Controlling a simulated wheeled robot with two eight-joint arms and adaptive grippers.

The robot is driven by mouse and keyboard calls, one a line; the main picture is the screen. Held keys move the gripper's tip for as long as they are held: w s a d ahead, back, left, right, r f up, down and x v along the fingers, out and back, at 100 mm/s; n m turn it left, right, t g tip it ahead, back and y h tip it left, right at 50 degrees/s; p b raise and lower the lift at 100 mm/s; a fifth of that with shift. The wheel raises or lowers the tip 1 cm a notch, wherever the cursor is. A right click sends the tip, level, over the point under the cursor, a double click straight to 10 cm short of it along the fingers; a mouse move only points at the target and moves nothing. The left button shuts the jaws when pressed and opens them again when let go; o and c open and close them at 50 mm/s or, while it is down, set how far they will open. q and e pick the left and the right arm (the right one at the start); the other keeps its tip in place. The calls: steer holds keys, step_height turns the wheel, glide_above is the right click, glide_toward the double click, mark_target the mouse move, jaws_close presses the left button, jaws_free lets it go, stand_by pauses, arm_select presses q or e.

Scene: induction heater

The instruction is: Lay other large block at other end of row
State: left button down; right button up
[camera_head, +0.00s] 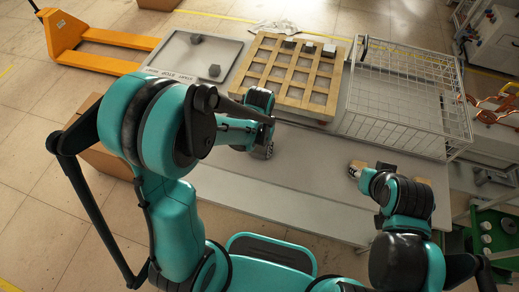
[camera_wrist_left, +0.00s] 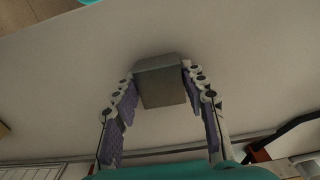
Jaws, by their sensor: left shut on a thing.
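A grey block (camera_wrist_left: 163,85) sits between the two fingers of my left gripper (camera_wrist_left: 159,78) in the left wrist view, with a pale table surface behind it. The fingers press on its two sides near the tips. In the head view my left gripper (camera_head: 262,152) points down over the white table, and its own wrist hides the block. Three small blocks stand along the far edge of the wooden lattice: a dark one (camera_head: 289,44), a grey one (camera_head: 308,47) and a lighter one (camera_head: 329,50). My right gripper (camera_head: 370,170) is low at the table's right; its finger state is unclear.
A grey tray (camera_head: 235,48) at the back left holds two dark blocks, one far (camera_head: 196,38) and one nearer (camera_head: 214,70). The wooden lattice (camera_head: 262,85) lies beside it. A tall wire basket (camera_head: 395,105) stands right of it. The table's middle (camera_head: 310,165) is clear.

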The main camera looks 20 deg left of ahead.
arm_select(q)
steer(key=c, duration=0.9)
jaws_free()
steer(key=shift+f, duration=0.1)
steer(key=shift+o, duration=0.2)
